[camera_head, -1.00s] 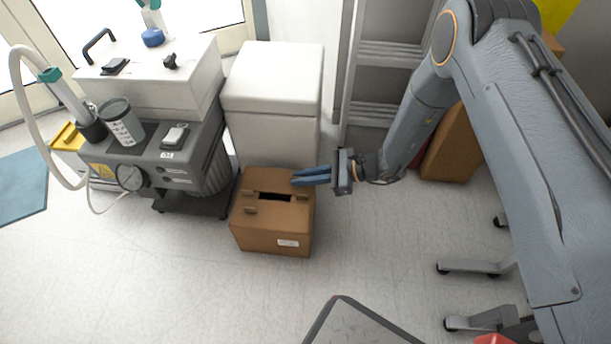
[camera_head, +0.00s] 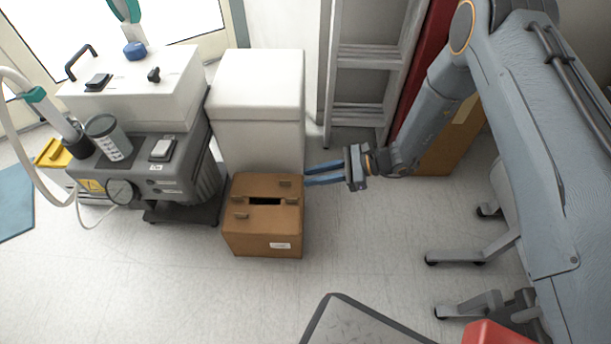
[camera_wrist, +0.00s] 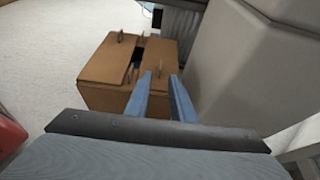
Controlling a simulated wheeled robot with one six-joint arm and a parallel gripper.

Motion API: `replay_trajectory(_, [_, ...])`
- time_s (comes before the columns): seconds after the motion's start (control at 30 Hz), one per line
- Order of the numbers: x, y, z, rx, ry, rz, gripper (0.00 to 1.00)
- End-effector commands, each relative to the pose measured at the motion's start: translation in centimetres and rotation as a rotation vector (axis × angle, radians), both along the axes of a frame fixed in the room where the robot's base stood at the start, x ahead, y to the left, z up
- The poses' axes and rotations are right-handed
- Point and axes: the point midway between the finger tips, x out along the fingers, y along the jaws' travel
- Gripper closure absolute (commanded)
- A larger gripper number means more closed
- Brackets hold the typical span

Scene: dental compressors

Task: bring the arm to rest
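My gripper (camera_head: 324,174) is held out to the left from my arm, just right of the cardboard box in the head view. Its two blue fingers are parted with a narrow gap, and nothing shows between them. In the wrist view the fingers (camera_wrist: 160,98) point toward the box and also stand apart. The brown cardboard box (camera_head: 262,243) sits on the floor with a dark slot in its top; it also shows in the wrist view (camera_wrist: 104,97).
A white bin (camera_head: 257,110) stands behind the box. A grey dental compressor (camera_head: 155,185) with a gauge and hose stands at left. A ladder (camera_head: 362,85) leans at the back. A grey-topped surface (camera_head: 360,325) is at the front. Floor left of it is clear.

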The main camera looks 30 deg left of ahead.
Motion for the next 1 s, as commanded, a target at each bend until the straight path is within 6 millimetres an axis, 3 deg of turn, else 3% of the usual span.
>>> replay_trajectory(0.5, [0.1,-0.1,0.0,0.000,0.000,0.000,0.78])
replay_trajectory(0.63, [0.0,-0.1,0.9,-0.002,-0.016,0.020,0.78])
replay_trajectory(0.77, [-0.4,0.0,4.1,-0.009,-0.073,0.091,0.78])
replay_trajectory(1.0, [-2.7,-1.3,12.3,-0.042,-0.244,0.296,0.78])
